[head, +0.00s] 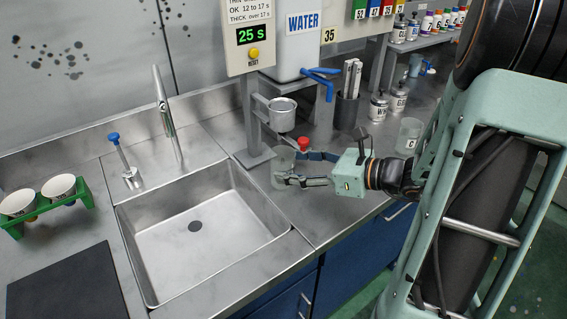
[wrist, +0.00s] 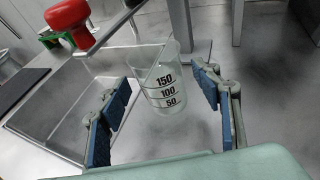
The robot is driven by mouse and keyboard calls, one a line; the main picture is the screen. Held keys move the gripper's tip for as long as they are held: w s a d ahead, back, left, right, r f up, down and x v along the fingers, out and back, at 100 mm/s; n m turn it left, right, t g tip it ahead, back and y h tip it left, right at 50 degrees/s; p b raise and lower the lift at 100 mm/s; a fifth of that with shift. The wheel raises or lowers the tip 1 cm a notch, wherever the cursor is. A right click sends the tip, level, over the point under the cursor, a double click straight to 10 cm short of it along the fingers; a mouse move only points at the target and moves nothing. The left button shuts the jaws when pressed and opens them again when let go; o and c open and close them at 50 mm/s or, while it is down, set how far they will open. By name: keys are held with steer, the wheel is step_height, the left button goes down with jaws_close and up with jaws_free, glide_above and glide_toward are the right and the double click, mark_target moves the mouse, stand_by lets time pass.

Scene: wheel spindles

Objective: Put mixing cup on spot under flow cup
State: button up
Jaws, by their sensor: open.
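A clear mixing cup (wrist: 165,82) with black 150, 100 and 50 marks stands upright on the counter and looks empty. It also shows in the head view (head: 281,172), just below the metal flow cup (head: 282,116). My gripper (head: 287,166) is open at the cup, with its arm coming from the right. In the wrist view my blue-padded fingers (wrist: 162,76) stand on either side of the cup, with gaps showing between pads and cup. No marked spot is visible under the cup.
The sink (head: 205,230) lies just left of the cup. The flow cup's stand (head: 254,155) rises close behind it. A red knob (head: 303,143) sits near my gripper. Another clear labelled cup (head: 409,136) stands to the right. A black holder (head: 347,110) and jars (head: 378,106) are behind.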

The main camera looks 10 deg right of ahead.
steer(key=v, duration=0.8)
steer(key=shift+s+d+r+p, duration=0.1)
steer(key=shift+s+d+p, duration=0.05)
steer(key=shift+p, duration=0.25)
